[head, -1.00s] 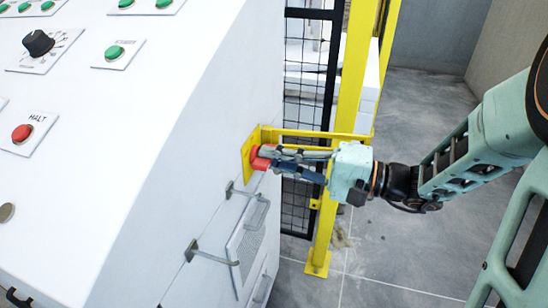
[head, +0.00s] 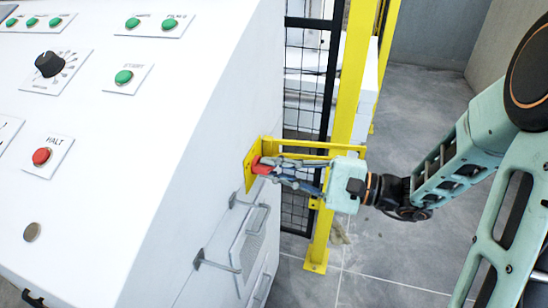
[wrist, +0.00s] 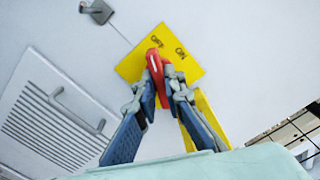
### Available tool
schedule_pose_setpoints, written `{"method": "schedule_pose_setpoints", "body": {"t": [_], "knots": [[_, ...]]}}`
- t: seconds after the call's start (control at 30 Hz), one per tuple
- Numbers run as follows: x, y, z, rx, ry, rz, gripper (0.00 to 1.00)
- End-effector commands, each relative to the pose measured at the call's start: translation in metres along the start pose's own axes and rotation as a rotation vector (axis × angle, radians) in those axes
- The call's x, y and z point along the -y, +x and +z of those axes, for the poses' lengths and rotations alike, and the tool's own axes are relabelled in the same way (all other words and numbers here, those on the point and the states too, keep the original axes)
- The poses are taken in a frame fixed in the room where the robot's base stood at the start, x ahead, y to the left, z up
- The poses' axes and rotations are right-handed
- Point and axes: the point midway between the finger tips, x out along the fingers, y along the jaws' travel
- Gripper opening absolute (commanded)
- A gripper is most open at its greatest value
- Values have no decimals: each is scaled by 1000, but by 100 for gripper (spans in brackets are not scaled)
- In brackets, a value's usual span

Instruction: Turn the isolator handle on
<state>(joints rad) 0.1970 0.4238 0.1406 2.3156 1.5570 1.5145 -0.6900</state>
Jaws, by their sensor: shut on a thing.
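The red isolator handle (head: 259,165) sits on a yellow plate (head: 248,178) on the side of the white cabinet. In the wrist view, the handle (wrist: 155,68) stands out between my fingers, and the yellow plate (wrist: 131,66) carries the words OFF and ON. The handle's upper end lies just below OFF, with ON to its right. My gripper (head: 270,168) is shut on the handle, one finger on each side, as the wrist view of the gripper (wrist: 158,88) also shows. The fingers hide the handle's lower part.
A yellow guard bar (head: 305,144) runs just above my gripper to a yellow post (head: 340,130) beside black mesh (head: 302,90). A vent panel with a handle (head: 252,235) is below. The sloped console has a HALT button (head: 41,156).

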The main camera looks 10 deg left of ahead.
Motion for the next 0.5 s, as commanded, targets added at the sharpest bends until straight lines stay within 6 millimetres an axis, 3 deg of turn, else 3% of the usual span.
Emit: {"method": "schedule_pose_setpoints", "body": {"t": [0.5], "knots": [[5,0,3,0,495,0,0]]}}
